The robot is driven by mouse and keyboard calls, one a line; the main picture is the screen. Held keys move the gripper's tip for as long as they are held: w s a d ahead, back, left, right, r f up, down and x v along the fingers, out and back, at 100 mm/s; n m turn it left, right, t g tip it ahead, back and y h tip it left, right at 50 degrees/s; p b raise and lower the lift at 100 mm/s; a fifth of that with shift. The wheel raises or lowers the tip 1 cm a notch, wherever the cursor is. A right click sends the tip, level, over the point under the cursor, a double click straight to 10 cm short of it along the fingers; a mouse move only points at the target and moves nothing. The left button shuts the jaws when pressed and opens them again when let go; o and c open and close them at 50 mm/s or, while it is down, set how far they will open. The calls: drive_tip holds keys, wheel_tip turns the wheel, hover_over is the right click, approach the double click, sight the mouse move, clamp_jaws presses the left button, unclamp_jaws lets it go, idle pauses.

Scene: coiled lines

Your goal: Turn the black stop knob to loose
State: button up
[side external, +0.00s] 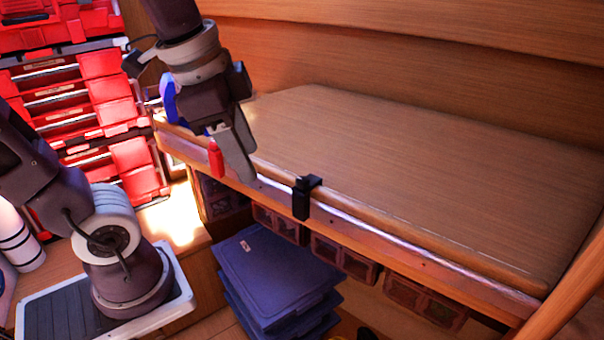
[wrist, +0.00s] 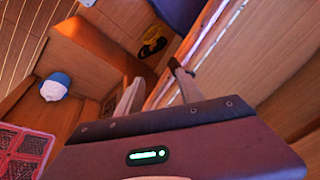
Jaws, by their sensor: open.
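A small black fitting (side external: 302,200) sits over the front edge of the wooden bench top in the side view. It is the only black stop-like part I can make out there; its knob and setting are too small to tell. My gripper (side external: 235,162) points down over the bench edge, to the left of the fitting and apart from it. In the wrist view my gripper (wrist: 156,84) shows two spread fingers with nothing clearly between them. A dark bit shows at the right fingertip; I cannot tell whether it is the fitting. A red piece (side external: 215,160) shows beside the finger.
The bench top (side external: 400,180) is bare. Red storage boxes (side external: 105,100) stand at the left. Stacked blue boxes (side external: 275,270) lie below the bench edge. A blue piece (side external: 168,97) is partly behind my gripper. The wrist view shows a white-and-blue object (wrist: 54,87) and a red crate (wrist: 25,148).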

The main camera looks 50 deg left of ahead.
sight(302, 179)
drive_tip(key=w+m+g, duration=0.1)
drive_tip(key=w+m, duration=0.2)
drive_tip(key=w+f+m+g, duration=0.1)
drive_tip(key=w+m, duration=0.3)
drive_tip(key=w+a+m+g, duration=0.1)
drive_tip(key=w+m, duration=0.2)
drive_tip(key=shift+w+a+f+m+g, duration=0.1)
drive_tip(key=shift+w+f+m+g, duration=0.2)
drive_tip(key=shift+w+f+m, duration=0.1)
wheel_tip(302, 179, down, 7)
clamp_jaws()
